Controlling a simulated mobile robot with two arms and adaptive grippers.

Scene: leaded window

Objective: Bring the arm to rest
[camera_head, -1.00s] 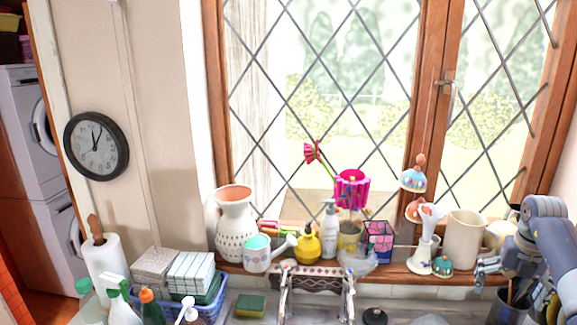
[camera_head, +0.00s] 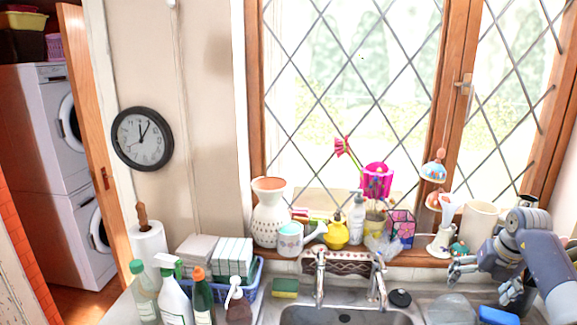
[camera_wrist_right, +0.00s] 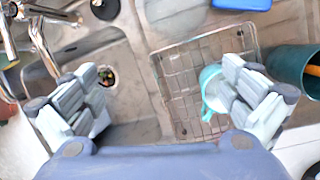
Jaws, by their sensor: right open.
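My right arm (camera_head: 535,250) comes in from the right in the head view, blue-grey and bent at the elbow. Its gripper (camera_head: 462,270) is above the right end of the counter, in front of the windowsill. In the wrist view the right gripper (camera_wrist_right: 165,100) has its two fingers spread wide apart, with nothing held between them. Below the fingers lie the sink and a wire rack (camera_wrist_right: 185,105). A teal mug (camera_wrist_right: 211,88) is partly hidden by the right-hand finger. My left gripper is in neither view.
The sink (camera_head: 350,316) with its tap (camera_head: 320,275) is left of the gripper. The sill holds a white vase (camera_head: 268,215), a watering can (camera_head: 290,238) and a cream pitcher (camera_head: 480,222). Spray bottles (camera_head: 172,290) and a blue basket (camera_head: 257,272) crowd the left counter.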

